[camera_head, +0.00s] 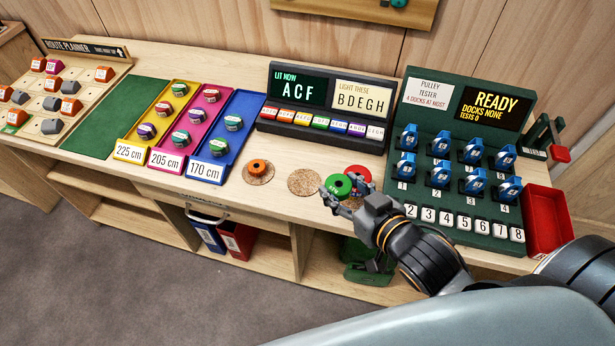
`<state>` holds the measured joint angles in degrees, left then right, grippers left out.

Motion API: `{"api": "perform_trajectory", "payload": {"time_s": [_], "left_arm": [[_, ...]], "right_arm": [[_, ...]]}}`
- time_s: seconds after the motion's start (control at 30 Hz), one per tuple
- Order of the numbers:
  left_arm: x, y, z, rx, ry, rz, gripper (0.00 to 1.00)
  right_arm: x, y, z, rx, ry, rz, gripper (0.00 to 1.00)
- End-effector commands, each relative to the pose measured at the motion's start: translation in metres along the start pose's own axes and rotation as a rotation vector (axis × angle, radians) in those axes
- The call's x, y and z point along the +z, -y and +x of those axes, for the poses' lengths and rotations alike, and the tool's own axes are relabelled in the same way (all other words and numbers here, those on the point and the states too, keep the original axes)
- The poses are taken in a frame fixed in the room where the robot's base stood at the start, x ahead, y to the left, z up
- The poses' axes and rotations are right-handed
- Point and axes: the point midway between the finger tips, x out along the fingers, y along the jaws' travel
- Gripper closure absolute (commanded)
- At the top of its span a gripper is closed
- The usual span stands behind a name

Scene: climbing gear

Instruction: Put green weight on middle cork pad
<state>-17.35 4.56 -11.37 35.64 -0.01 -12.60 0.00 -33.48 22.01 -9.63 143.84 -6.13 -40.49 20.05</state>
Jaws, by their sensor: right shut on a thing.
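The green weight (338,183) is a round green disc. My right gripper (342,192) comes in from the lower right and is shut on it. The green weight shows just right of the bare middle cork pad (303,182), and its height over the table is hard to tell. An orange weight (258,167) sits on the left cork pad (262,180). My left gripper is not in view.
Behind the pads stands a letter console (321,104). The pulley tester (464,145), with blue pulleys, stands to the right, close to my right arm. A red bin (546,213) is beyond it. Coloured trays (228,143) lie to the left. The table's front edge runs just below the pads.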

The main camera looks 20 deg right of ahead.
Motion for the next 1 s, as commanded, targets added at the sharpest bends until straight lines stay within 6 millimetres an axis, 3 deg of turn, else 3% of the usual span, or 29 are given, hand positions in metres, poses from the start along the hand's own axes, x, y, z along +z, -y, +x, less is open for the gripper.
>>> {"api": "perform_trajectory", "payload": {"time_s": [0.03, 0.1, 0.3, 0.4, 0.6, 0.9, 1.0], "left_arm": [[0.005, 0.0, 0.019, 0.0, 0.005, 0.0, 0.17], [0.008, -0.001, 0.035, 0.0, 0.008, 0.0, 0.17], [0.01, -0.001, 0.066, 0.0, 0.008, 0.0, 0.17], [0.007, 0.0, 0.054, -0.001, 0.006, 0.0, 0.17], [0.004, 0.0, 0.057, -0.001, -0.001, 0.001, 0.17], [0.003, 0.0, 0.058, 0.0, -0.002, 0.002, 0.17], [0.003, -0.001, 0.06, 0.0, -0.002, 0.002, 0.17]], "right_arm": [[0.006, 0.0, 0.014, 0.0, -0.012, -0.003, 0.94], [0.007, 0.001, 0.027, 0.001, -0.014, -0.003, 0.94], [0.007, 0.002, 0.064, 0.001, -0.011, -0.003, 0.94], [-0.001, 0.004, 0.087, 0.002, -0.004, -0.001, 0.94], [0.025, 0.005, 0.129, 0.002, -0.001, -0.001, 0.94], [0.04, 0.006, 0.157, 0.002, -0.002, -0.003, 0.94], [0.056, 0.006, 0.162, 0.002, 0.001, -0.001, 0.94]]}}
